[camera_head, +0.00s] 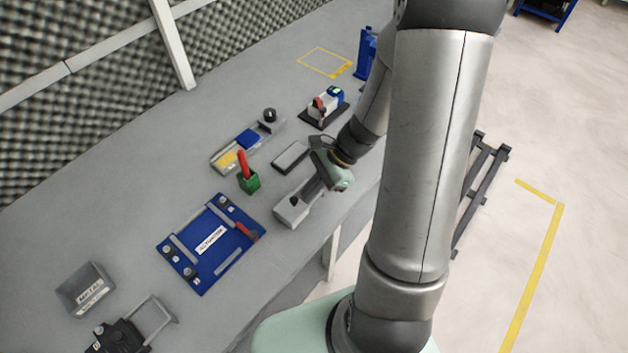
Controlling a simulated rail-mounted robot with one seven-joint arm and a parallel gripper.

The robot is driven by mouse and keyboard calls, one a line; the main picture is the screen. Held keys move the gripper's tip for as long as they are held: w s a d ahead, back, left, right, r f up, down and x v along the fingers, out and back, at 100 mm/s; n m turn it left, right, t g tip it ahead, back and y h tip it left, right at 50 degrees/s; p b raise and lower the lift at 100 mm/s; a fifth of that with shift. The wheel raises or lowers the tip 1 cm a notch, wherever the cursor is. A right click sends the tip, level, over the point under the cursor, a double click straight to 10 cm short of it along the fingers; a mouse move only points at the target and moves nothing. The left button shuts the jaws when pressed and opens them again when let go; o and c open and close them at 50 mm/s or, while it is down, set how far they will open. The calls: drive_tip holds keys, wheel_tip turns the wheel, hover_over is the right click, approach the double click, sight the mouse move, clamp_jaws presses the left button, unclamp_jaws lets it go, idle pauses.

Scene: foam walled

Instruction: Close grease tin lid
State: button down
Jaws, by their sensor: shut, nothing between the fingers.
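My gripper (313,189) is at the right part of the grey bench. It points down and left beside a light grey box-like item (292,213) with a dark knob. The fingers are small and partly hidden by the hand; they look shut and empty. I cannot tell whether they touch the box. A flat grey case with a dark rim (291,156) lies just behind and left of the gripper. No clearly marked grease tin shows, and I cannot tell which item it is or how its lid stands.
A blue fixture board (206,254) lies left of the gripper, with a green holder (248,183) and red-handled tool (243,164) behind it. A labelled METAL bin (86,289) is at the front left. My arm hides the right part.

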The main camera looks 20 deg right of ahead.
drive_tip(key=d, duration=0.1)
drive_tip(key=d+r, duration=0.1)
drive_tip(key=d, duration=0.2)
drive_tip(key=shift+w+r, duration=0.25)
drive_tip(key=shift+r, duration=0.05)
drive_tip(key=v, duration=0.8)
drive_tip(key=s+a+r+n+t+h+p, duration=0.1)
drive_tip(key=s+a+r+n+h+p, duration=0.3)
drive_tip(key=s+r+n, duration=0.2)
drive_tip(key=s+a+r+n+h+p, duration=0.3)
drive_tip(key=s+a+r+n+p, duration=0.1)
drive_tip(key=r+n, duration=0.7)
drive_tip(key=shift+s+a+r+t+h, duration=0.45)
drive_tip(key=shift+s+r, duration=0.35)
drive_tip(key=shift+s, duration=0.3)
